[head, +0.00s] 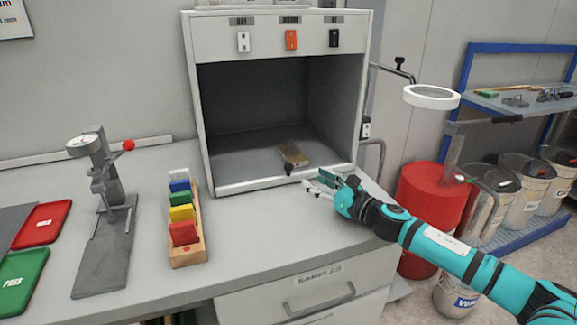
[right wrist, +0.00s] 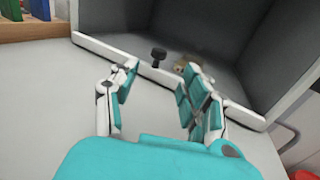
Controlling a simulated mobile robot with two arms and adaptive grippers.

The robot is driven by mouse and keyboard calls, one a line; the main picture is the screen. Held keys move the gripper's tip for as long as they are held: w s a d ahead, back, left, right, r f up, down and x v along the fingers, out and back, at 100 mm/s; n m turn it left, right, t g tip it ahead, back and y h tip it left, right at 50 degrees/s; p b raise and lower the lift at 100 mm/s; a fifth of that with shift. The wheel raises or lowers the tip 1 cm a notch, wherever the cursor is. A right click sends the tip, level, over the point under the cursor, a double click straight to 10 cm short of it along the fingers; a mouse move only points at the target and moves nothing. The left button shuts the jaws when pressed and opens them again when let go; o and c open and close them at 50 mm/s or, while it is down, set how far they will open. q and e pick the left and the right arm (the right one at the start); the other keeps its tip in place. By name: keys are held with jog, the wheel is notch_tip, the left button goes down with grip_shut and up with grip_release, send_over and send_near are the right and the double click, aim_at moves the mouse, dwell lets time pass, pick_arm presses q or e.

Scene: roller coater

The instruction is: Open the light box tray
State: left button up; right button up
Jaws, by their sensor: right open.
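The light box (head: 201,110) is a pale cabinet with a dark, open interior. Its tray (head: 245,155) forms the grey floor, with a pale front lip (head: 250,184). A small black knob (head: 288,169) stands at the lip, and it also shows in the right wrist view (right wrist: 158,54). My right gripper (head: 316,181) is open and empty in front of the lip, right of the knob in the head view. In the right wrist view its two fingers (right wrist: 159,76) are spread, with the knob beyond the gap between them. My left gripper is not in view.
A tan block (head: 293,154) lies on the tray. White, orange and black switches line the box's top panel. Left on the bench (head: 250,235) are a wooden rack of coloured panels (head: 187,235) and a gauge stand (head: 105,220). The bench before the box is clear.

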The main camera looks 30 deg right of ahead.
aim_at(292, 167)
jog(key=w, duration=0.3)
jog(key=shift+w+a+r+p, duration=0.2)
jog(key=shift+w+p, duration=0.05)
jog(key=shift+p, duration=0.1)
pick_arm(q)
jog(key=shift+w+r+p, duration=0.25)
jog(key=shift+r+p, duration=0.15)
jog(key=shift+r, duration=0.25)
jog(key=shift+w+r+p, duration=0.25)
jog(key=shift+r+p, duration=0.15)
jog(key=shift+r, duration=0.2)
pick_arm(e)
jog(key=shift+w+a+f, duration=0.1)
jog(key=shift+w+a, duration=0.15)
jog(key=shift+w, duration=1)
jog(key=shift+w+a+f, duration=0.1)
jog(key=shift+w+a, duration=0.1)
jog(key=shift+w, duration=1.1)
jog(key=shift+w+a, duration=0.25)
jog(key=shift+w, duration=1)
jog(key=shift+c, duration=0.4)
grip_shut()
